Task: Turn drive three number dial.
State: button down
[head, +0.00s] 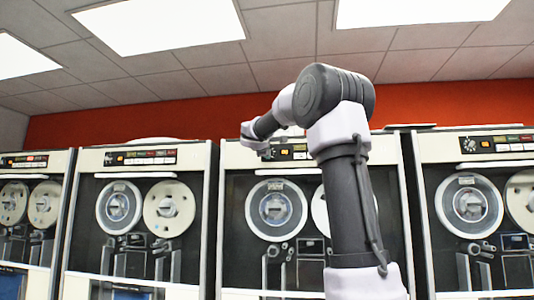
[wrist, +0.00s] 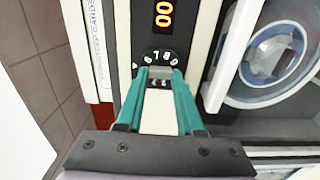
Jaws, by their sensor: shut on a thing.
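The number dial (wrist: 161,57) is black with white digits, 6, 7, 8 and 9 among them, on a black panel strip in the wrist view. My gripper (wrist: 160,73) has its two teal fingers on either side of the dial's grey knob, shut on it. The fingers and wrist cover the dial's lower part. In the head view my arm reaches to the top left panel of the drive (head: 232,230) behind it, and my gripper (head: 250,138) is small there. The dial itself is hard to make out in the head view.
An orange lit display (wrist: 163,14) reading 00 sits by the dial. A tape reel (wrist: 275,52) is to the right in the wrist view. Similar tape drives stand left (head: 83,230) and right (head: 424,220) of this one. A red wall (head: 150,118) runs behind them.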

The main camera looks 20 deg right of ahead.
jog(key=shift+f, duration=0.1)
jog(key=c, duration=0.5)
grip_release()
jog(key=shift+c, duration=0.2)
jog(key=shift+a, duration=0.1)
jog(key=v, duration=1)
jog(key=shift+s+a, duration=0.25)
jog(key=shift+s, duration=0.05)
